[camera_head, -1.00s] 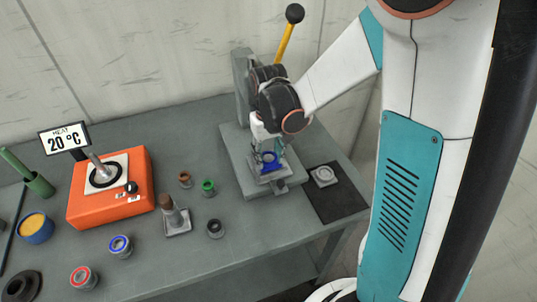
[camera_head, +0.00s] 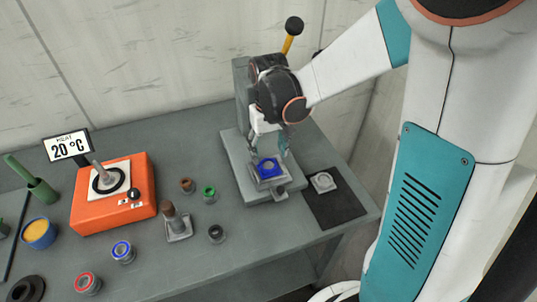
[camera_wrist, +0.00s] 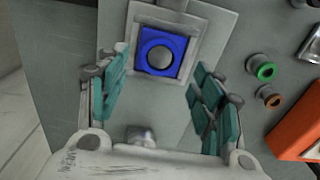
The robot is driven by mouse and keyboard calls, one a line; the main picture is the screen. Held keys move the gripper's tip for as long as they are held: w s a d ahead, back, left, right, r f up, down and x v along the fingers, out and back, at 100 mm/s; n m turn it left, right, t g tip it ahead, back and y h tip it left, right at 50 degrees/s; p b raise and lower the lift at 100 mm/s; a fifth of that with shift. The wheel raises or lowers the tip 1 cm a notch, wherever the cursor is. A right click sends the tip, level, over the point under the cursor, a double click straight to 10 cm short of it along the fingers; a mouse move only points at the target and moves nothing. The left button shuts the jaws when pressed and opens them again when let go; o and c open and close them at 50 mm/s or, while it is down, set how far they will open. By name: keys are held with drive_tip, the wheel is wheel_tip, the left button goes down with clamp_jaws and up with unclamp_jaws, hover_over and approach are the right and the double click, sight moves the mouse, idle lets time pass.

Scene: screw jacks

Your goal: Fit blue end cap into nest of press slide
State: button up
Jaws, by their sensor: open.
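The blue end cap (camera_head: 268,166) is a square blue piece with a round grey centre. It lies on the press slide (camera_head: 272,182), in the square nest at the front of the press. In the wrist view the blue end cap (camera_wrist: 148,54) sits squarely inside the light frame of the slide (camera_wrist: 197,52). My gripper (camera_head: 268,148) is just behind and above the cap, apart from it. In the wrist view my gripper (camera_wrist: 160,100) has its teal fingers spread wide with nothing between them. Whether the cap is fully seated cannot be told.
The grey press column (camera_head: 242,90) with a yellow lever (camera_head: 291,38) stands behind my gripper. A dark mat (camera_head: 335,208) with a grey square part (camera_head: 322,182) lies to the right. An orange heater (camera_head: 115,195) and several small bushings stand to the left.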

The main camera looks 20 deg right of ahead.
wheel_tip(320, 180, up, 3)
drive_tip(key=shift+f, duration=0.15)
drive_tip(key=s+r+t, duration=0.7)
drive_tip(key=s+r, duration=0.4)
drive_tip(key=s, duration=0.4)
drive_tip(key=shift+r, duration=0.15)
drive_tip(key=shift+f+b, duration=0.65)
drive_tip(key=shift+f, duration=0.25)
